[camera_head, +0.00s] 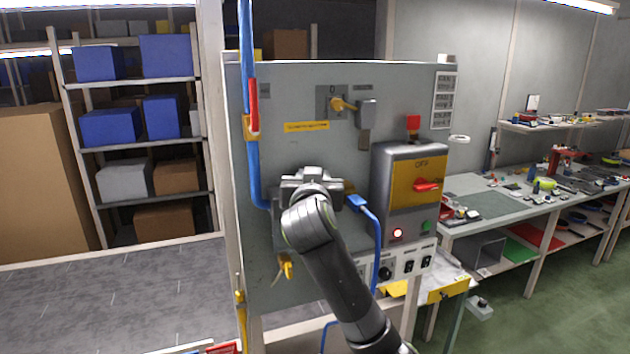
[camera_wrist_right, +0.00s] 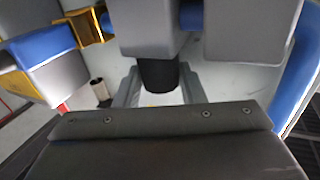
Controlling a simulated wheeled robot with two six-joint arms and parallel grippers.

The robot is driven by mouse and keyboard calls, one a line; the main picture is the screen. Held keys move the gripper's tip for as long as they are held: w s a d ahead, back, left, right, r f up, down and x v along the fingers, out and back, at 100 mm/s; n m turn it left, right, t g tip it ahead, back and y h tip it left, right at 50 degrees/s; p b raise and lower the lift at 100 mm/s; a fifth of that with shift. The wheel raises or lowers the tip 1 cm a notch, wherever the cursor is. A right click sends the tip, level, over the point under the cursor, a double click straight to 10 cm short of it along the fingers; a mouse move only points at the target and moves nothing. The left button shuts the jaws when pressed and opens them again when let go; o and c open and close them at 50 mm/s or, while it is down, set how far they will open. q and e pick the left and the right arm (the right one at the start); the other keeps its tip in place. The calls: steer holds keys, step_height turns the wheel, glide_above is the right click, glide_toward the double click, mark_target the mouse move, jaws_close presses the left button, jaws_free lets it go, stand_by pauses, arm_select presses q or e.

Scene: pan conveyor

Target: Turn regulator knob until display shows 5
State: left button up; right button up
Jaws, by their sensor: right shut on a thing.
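In the head view my right gripper (camera_head: 313,180) is at the middle of the grey control panel (camera_head: 290,95), and my arm covers the spot in front of it. In the right wrist view, a black round knob (camera_wrist_right: 158,74) sits between the pale fingers of my right gripper (camera_wrist_right: 159,92), which is shut on it. It appears to be the regulator knob, hidden behind my gripper and arm in the head view. No display with a readable number shows in either view. My left gripper is not in view.
A grey box with a yellow plate and red switch (camera_head: 426,186) stands right of my gripper. A yellow lever (camera_head: 342,104) is above. A blue hose (camera_head: 376,240) loops close by my arm, and a blue pipe (camera_head: 253,175) runs down the panel's left. A workbench (camera_head: 490,203) is at right.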

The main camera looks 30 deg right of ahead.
steer(key=shift+w+f+m+g+h, duration=0.1)
steer(key=shift+f+m+g+h, duration=0.05)
steer(key=shift+m+g+h, duration=0.4)
steer(key=shift+h, duration=0.25)
steer(key=o, duration=1)
steer(key=shift+w, duration=0.1)
steer(key=b+v, duration=0.7)
steer(key=v, duration=1)
steer(key=shift+a+r+b, duration=0.2)
steer(key=shift+b, duration=0.15)
